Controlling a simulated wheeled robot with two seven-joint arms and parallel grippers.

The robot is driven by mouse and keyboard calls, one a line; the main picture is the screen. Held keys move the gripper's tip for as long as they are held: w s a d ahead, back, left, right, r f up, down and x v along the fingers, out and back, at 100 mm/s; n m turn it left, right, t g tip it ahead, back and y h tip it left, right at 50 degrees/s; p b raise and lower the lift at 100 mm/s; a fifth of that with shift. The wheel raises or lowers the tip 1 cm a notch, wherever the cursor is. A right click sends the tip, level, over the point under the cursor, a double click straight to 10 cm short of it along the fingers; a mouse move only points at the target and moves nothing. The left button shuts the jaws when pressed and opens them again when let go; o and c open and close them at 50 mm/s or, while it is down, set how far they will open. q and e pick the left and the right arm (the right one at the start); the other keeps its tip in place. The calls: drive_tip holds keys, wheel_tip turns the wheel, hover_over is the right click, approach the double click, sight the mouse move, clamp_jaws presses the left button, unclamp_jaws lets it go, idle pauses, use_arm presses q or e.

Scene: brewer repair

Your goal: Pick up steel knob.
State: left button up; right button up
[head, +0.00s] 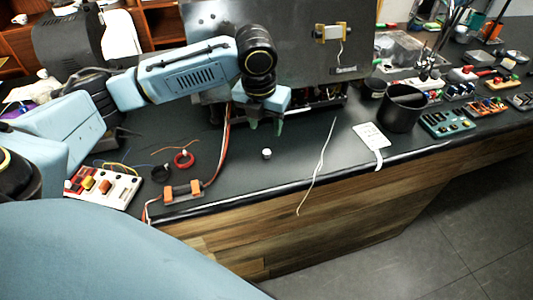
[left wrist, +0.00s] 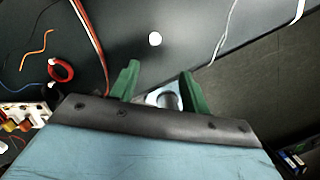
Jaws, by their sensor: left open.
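The steel knob (head: 266,153) is a small, pale round piece standing alone on the dark counter (head: 235,180), near its front edge. In the left wrist view the knob (left wrist: 154,39) shows as a bright disc beyond the fingertips. My left gripper (head: 266,125) hangs above the counter just behind the knob in the head view. Its green fingers (left wrist: 158,78) are spread apart with nothing between them, and they do not touch the knob. My right gripper is not in view.
Red and white wires (head: 222,150) run left of the knob, near a red ring (head: 184,159). A thin white cable (head: 318,165) and a white tag (head: 370,138) lie to the right, before a black cup (head: 402,108). The metal brewer (head: 290,45) stands behind. Counter around the knob is clear.

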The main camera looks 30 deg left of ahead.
sight(267, 152)
use_arm(q)
drive_tip(key=shift+m, duration=0.3)
drive_tip(key=f, duration=0.4)
drive_tip(key=w+f, duration=0.1)
drive_tip(key=f, duration=0.3)
drive_tip(key=w+a+f, duration=0.1)
drive_tip(key=f, duration=0.3)
drive_tip(key=shift+w+a+f+b, duration=0.1)
drive_tip(key=shift+w+f+b, duration=0.1)
drive_tip(key=shift+b, duration=0.15)
drive_tip(key=shift+r, duration=0.1)
clamp_jaws()
